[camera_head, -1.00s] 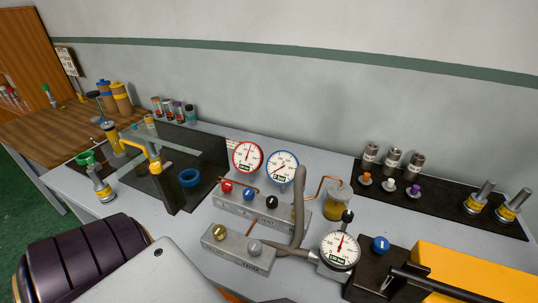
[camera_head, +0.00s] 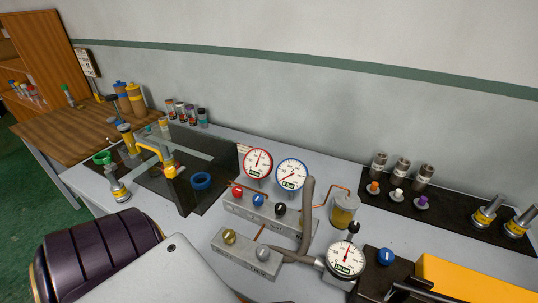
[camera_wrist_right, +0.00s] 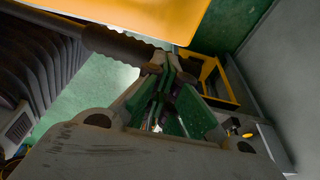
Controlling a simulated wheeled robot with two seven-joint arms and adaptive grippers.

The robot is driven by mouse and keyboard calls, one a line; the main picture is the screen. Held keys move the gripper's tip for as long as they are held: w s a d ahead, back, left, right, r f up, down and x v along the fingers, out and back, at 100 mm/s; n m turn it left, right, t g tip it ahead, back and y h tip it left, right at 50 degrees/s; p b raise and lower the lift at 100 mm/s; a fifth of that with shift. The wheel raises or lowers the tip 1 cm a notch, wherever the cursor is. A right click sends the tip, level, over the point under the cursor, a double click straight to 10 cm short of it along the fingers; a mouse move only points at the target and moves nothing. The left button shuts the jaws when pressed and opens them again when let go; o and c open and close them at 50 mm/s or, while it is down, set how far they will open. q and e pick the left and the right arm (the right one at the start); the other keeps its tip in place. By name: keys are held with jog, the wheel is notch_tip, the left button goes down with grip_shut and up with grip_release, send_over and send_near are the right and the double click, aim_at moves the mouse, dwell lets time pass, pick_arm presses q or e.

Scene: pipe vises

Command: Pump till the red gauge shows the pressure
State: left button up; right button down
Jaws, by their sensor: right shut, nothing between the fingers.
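The red-rimmed gauge (camera_head: 258,163) stands on the bench in the head view, its needle pointing roughly upward; its numbers are too small to read. The blue-rimmed gauge (camera_head: 291,174) is beside it. The hand pump has a dark base (camera_head: 367,286) and a black lever (camera_head: 408,291) at the lower right, partly cut off by the frame. In the right wrist view, my right gripper (camera_wrist_right: 165,98) is shut and empty, close to a dark ribbed grip (camera_wrist_right: 120,43); I cannot tell whether they touch. My left gripper is not in view.
A valve block (camera_head: 262,208) with red, blue and black knobs stands below the gauges. A round dial gauge (camera_head: 345,260) and a grey hose (camera_head: 306,212) are near the pump. A yellow block (camera_head: 470,278) lies at right. A dark mat (camera_head: 455,205) holds metal cylinders.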

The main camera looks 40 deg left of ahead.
notch_tip(320, 180, up, 8)
jog(key=a+p, duration=0.2)
jog(key=p, duration=0.2)
jog(key=shift+s+f, duration=0.2)
jog(key=shift+s, duration=0.05)
jog(key=shift+f, duration=0.15)
dwell(0.4)
